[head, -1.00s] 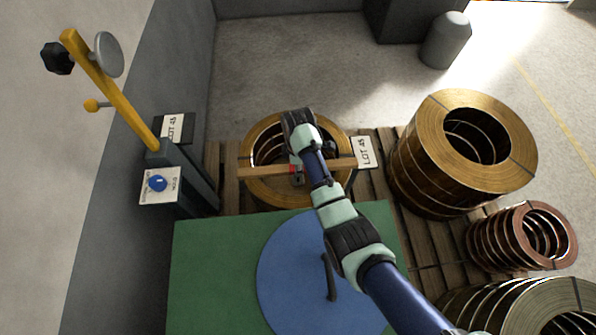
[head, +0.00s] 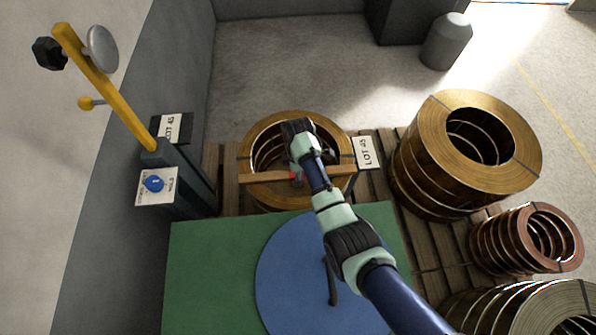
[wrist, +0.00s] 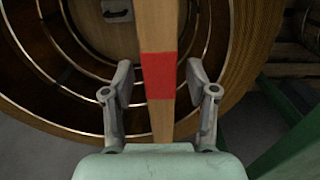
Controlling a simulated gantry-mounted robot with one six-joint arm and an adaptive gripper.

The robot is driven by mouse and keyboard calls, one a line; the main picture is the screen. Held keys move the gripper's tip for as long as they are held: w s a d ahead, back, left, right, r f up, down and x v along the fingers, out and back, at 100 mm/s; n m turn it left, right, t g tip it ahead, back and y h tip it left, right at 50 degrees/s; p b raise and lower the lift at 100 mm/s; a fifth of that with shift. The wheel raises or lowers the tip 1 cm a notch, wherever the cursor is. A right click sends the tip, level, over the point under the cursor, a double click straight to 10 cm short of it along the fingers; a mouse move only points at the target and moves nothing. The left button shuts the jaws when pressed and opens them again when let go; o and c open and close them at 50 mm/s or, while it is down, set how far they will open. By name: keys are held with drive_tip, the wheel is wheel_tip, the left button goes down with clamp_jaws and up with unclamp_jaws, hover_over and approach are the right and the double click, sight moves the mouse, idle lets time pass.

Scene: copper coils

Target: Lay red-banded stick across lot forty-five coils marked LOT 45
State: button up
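The wooden stick (head: 262,177) with a red band (head: 296,177) spans the near part of the brass coil stack (head: 253,150) beside the LOT 45 card (head: 367,152). Its ends reach about the coil's left and right edges. Whether it rests fully on the coil is unclear. My gripper (wrist: 160,88) is over the stick at the red band (wrist: 158,75). One finger is on each side, with a visible gap between each finger and the wood, so it is open around the stick. In the head view, my arm partly hides the gripper (head: 300,172) and the coil.
A green table (head: 205,265) with a blue disc (head: 285,285) lies in front. A yellow post (head: 100,85) and a box with a blue knob (head: 153,184) stand left. A larger brass coil (head: 470,150) and copper coil (head: 525,240) stand right on the pallet.

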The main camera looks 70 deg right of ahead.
wheel_tip(320, 180, up, 12)
drive_tip(key=p, duration=0.6)
drive_tip(key=shift+r, duration=0.2)
drive_tip(key=w+a+r+m+t+h, duration=0.1)
drive_tip(key=w+a+r+t, duration=0.45)
drive_tip(key=a, duration=0.65)
drive_tip(key=w+a+r+m+t+h, duration=0.1)
drive_tip(key=w+a+r+m+t, duration=0.1)
drive_tip(key=w+a+r, duration=0.7)
drive_tip(key=s+a+r+m+t+y, duration=0.1)
drive_tip(key=a+r, duration=0.3)
drive_tip(key=a, duration=0.5)
drive_tip(key=s+a+r+m+t+y, duration=0.1)
drive_tip(key=s+a+r+t, duration=0.3)
drive_tip(key=a, duration=0.6)
drive_tip(key=shift+s+r, duration=0.3)
drive_tip(key=shift+r, duration=0.4)
